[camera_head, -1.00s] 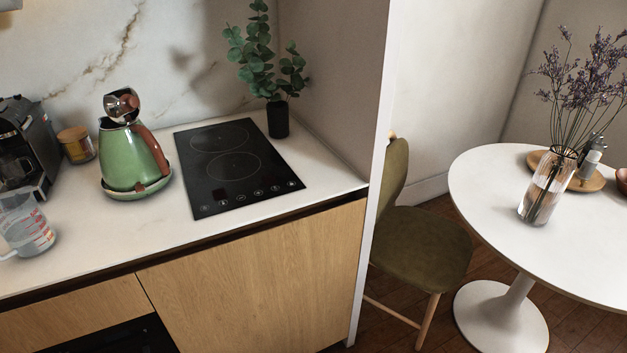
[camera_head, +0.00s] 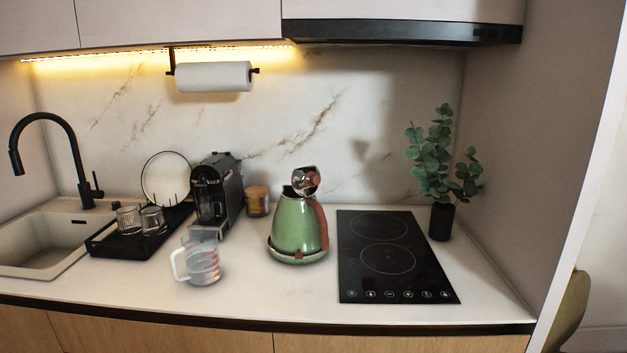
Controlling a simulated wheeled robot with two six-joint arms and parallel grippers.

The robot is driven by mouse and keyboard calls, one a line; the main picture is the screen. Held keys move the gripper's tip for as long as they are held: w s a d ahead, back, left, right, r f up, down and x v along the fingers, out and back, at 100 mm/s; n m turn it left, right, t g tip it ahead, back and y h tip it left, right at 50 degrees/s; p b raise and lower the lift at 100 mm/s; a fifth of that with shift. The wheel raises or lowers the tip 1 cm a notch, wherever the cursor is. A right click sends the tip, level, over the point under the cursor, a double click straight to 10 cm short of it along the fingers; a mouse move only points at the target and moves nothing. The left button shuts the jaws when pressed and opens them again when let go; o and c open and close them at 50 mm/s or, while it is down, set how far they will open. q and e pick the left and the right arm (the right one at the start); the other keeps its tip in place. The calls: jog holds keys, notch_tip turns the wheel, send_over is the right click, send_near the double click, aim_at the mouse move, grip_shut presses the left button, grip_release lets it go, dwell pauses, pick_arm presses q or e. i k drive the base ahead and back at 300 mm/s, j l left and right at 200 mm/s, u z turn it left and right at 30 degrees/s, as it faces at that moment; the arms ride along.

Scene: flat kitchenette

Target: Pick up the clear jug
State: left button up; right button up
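The clear jug (camera_head: 204,264) stands upright on the white counter, left of the green kettle and in front of the coffee machine. It is see-through with red markings, and its handle points to the left. Neither of my grippers is in view.
A green kettle (camera_head: 296,226) stands on its base right of the jug. A black coffee machine (camera_head: 211,190) is behind it. A black rack (camera_head: 115,241) with glasses and a sink (camera_head: 35,240) lie left. A black hob (camera_head: 387,262) is right. The counter's front strip is clear.

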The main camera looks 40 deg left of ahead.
aim_at(200, 248)
jog(key=u, duration=1.75)
